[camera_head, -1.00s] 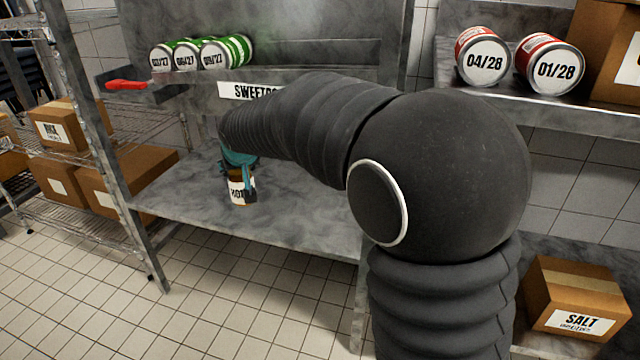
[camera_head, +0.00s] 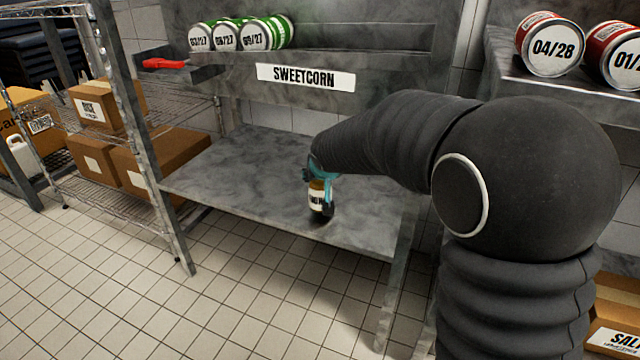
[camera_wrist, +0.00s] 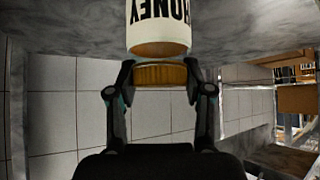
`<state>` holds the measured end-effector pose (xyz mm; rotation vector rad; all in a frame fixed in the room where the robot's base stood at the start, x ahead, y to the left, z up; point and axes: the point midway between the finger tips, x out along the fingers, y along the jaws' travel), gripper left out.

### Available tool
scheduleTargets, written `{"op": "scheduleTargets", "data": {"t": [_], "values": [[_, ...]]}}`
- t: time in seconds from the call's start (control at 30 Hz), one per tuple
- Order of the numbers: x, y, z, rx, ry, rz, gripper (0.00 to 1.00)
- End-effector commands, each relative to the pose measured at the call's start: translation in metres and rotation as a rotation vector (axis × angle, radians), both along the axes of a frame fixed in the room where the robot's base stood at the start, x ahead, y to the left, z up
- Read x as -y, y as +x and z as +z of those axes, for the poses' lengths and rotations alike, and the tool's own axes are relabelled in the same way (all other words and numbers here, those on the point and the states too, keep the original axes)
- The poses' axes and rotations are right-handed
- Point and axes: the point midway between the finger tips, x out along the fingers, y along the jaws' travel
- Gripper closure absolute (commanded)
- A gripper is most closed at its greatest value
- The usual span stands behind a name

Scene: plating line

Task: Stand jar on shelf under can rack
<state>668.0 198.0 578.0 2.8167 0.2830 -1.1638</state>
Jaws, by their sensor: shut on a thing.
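The jar (camera_head: 317,200) has a white label and a gold lid. In the wrist view the label reads HONEY and the lid (camera_wrist: 160,74) sits between the fingers. My gripper (camera_head: 321,176) is shut on the jar at its lid end, from above. The jar is upright over the front part of the grey shelf (camera_head: 245,165). I cannot tell whether its base touches the shelf. The can rack (camera_head: 365,40) is above, with green cans (camera_head: 257,33) at its left and a SWEETCORN sign (camera_head: 306,76). My arm covers the shelf's right part.
The shelf is bare left of the jar. A metal post (camera_head: 145,140) stands at its left end. A red-handled thing (camera_head: 164,64) lies on a ledge at upper left. Wire racks with cartons (camera_head: 160,160) are further left. Red cans (camera_head: 551,44) sit on another rack at right.

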Motion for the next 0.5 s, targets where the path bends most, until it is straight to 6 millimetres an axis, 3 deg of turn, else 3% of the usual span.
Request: {"op": "scheduleTargets", "data": {"t": [0.13, 0.5], "values": [[-0.0003, 0.0002, -0.0152, 0.001, 0.001, 0.001, 1.00], [-0.0007, 0.0001, -0.0173, 0.002, 0.001, 0.001, 1.00]]}}
